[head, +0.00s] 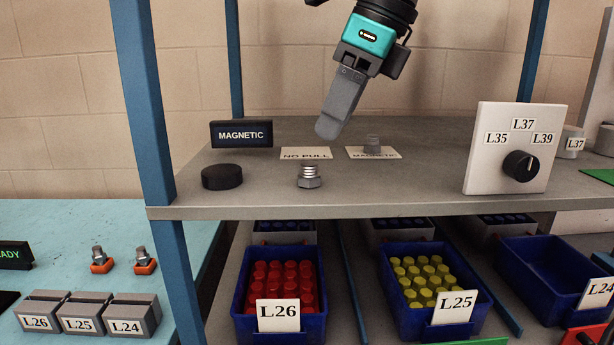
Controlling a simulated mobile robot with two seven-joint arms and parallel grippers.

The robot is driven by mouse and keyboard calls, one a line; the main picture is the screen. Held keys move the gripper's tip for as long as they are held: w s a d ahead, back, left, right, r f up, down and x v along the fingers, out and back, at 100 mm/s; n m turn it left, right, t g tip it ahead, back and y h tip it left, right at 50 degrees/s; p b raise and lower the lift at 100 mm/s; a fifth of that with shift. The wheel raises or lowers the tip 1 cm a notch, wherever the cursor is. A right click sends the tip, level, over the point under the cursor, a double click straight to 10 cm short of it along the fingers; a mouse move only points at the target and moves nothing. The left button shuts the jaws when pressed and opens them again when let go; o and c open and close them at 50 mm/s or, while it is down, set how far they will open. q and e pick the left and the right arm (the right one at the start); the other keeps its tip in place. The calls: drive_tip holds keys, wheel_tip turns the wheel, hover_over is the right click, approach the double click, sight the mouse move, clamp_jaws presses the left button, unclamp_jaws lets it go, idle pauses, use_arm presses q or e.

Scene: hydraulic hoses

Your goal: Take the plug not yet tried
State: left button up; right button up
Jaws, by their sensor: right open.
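A threaded metal plug with a hex base (309,178) stands upright on the grey shelf, in front of the "NO PULL" card (305,153). Two metal pieces with orange bases (100,263) (145,263) stand on the blue table at left. My left gripper is not in view.
A black round puck (222,177) and a dark "MAGNETIC" sign (241,134) are on the shelf's left. A white dial panel (480,150) stands at right. Blue shelf posts (146,100) flank the space. Below are bins of red caps (238,300) and yellow caps (388,290).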

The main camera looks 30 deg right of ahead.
sight(312, 163)
drive_tip(key=x, duration=0.7)
drive_tip(key=shift+w+a+f, duration=0.2)
drive_tip(key=shift+a, duration=0.05)
drive_tip(key=shift+c, duration=0.3)
drive_tip(key=c, duration=1.1)
